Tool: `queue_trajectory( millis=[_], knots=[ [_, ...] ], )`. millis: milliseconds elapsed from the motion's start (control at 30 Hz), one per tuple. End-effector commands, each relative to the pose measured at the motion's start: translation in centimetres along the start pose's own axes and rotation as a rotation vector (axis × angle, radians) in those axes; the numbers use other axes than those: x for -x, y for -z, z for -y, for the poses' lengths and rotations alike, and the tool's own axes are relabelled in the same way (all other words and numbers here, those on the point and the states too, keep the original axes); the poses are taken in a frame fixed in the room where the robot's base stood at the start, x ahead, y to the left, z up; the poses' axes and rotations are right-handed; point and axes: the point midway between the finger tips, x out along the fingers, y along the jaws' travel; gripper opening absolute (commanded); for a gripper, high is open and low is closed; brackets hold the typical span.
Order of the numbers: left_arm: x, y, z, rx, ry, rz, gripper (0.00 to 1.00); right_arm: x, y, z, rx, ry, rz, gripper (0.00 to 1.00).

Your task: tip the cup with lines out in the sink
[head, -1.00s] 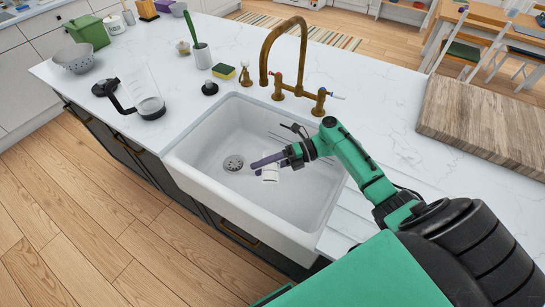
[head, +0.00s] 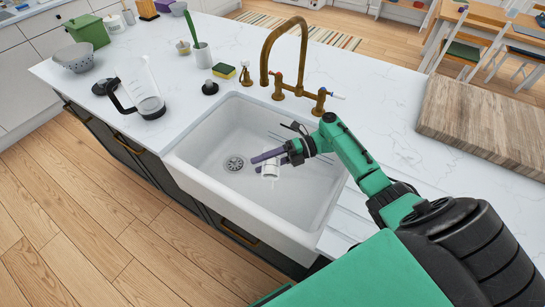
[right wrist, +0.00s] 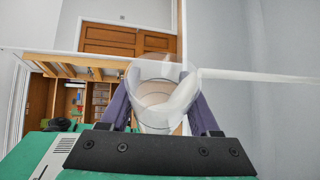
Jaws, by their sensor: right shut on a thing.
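My left gripper is not in view.
A brass tap (head: 283,55) stands behind the sink. A glass jug (head: 141,88), a sponge (head: 224,71) and a brush in a holder (head: 201,52) stand left of it. A wooden board (head: 487,125) lies on the counter at right.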

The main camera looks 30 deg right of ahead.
Motion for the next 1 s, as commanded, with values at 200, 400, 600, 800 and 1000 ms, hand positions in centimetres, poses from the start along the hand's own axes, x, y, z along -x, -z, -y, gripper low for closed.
queue_trajectory(
  millis=[200,400,600,800,1000],
  knots=[
    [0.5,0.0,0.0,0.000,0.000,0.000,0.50,0.0,-0.1,-0.2,-0.022,-0.008,-0.004,0.04],
    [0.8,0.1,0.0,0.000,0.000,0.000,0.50,0.1,-0.1,-0.3,-0.042,-0.017,-0.007,0.04],
    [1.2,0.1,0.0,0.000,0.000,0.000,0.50,0.1,-0.2,-0.4,-0.062,-0.026,-0.009,0.04],
    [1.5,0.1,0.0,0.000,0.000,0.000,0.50,0.1,-0.2,-0.4,-0.083,-0.034,-0.012,0.04],
    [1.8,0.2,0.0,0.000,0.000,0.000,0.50,0.2,-0.3,-0.6,-0.103,-0.043,-0.015,0.04]
  ],
)
